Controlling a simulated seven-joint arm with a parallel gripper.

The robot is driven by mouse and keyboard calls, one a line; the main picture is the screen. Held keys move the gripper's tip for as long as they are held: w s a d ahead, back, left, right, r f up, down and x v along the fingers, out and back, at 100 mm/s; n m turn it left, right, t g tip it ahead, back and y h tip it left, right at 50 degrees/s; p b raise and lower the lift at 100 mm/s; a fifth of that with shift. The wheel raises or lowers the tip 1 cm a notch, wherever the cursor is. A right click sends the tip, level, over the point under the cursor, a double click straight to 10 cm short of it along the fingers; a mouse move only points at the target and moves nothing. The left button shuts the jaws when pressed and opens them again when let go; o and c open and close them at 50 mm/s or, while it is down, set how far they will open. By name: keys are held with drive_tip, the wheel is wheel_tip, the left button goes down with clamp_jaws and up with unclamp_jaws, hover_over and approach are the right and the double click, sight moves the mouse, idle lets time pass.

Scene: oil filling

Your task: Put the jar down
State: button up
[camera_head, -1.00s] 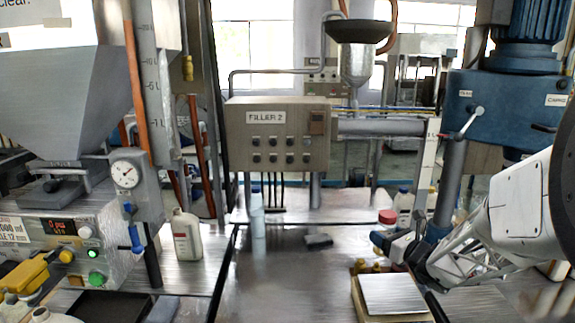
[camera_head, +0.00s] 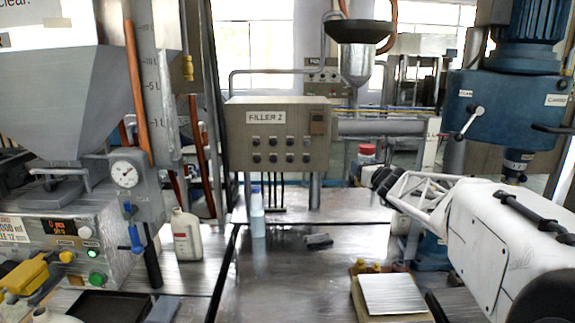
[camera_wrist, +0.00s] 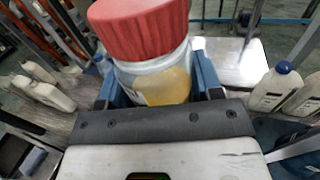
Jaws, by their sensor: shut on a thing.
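A clear jar with a ribbed red lid and amber contents fills the upper middle of the wrist view (camera_wrist: 155,75). My gripper (camera_wrist: 160,88) is shut around it, with a blue finger on each side. In the head view the red-lidded jar (camera_head: 366,151) is small, roughly upright, and appears raised above the bench. My dark gripper (camera_head: 376,174) partly hides its lower part. The bottom of the jar is hidden in both views.
The metal bench (camera_head: 285,275) has clear room in its middle. A small dark block (camera_head: 318,240) and a light blue bottle (camera_head: 257,214) stand on it. A box with a metal plate (camera_head: 393,293) is at the front right. A white bottle (camera_head: 186,234) stands left.

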drive_tip(key=w+a+r+m+h, duration=0.1)
drive_tip(key=a+r+h, duration=0.1)
drive_tip(key=r, duration=0.6)
drive_tip(key=w+a+r+m+h, duration=0.1)
drive_tip(key=a+r+m+h, duration=0.1)
drive_tip(key=r, duration=0.7)
drive_tip(key=shift+w+a+r+t+h, duration=0.25)
drive_tip(key=shift+a+h, duration=0.25)
drive_tip(key=shift+a, duration=0.45)
drive_tip(key=shift+s+r, duration=0.1)
